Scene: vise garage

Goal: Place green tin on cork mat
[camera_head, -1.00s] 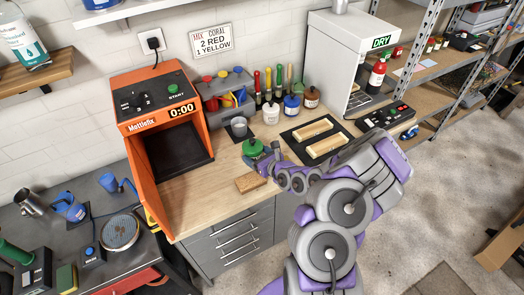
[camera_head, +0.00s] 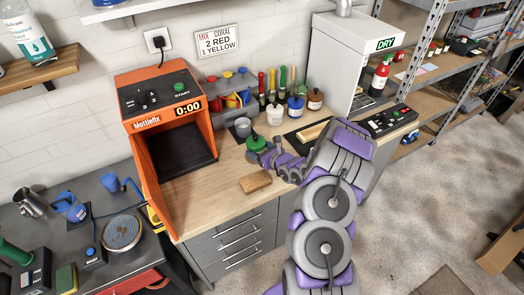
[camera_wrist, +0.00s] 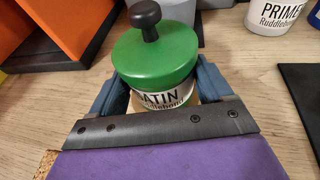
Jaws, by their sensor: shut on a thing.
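The green tin (camera_head: 257,144) has a green lid with a black knob and a white label reading SATIN. It stands upright in the wrist view (camera_wrist: 155,65). My gripper (camera_head: 263,152) is shut on it, with a blue finger on each side of the tin in the wrist view (camera_wrist: 160,90). I cannot tell whether the tin's bottom touches the worktop. The brown cork mat (camera_head: 255,182) lies on the worktop nearer the front edge, apart from the tin and bare. Its corner shows at the wrist view's lower left (camera_wrist: 42,164).
The orange Mattlefix machine (camera_head: 150,125) stands left. A grey cup (camera_head: 242,127) and a white PRIMER tin (camera_head: 275,116) stand behind the green tin. A dark tray with a wooden block (camera_head: 314,131) lies right, partly behind my arm. Worktop left of the cork mat is clear.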

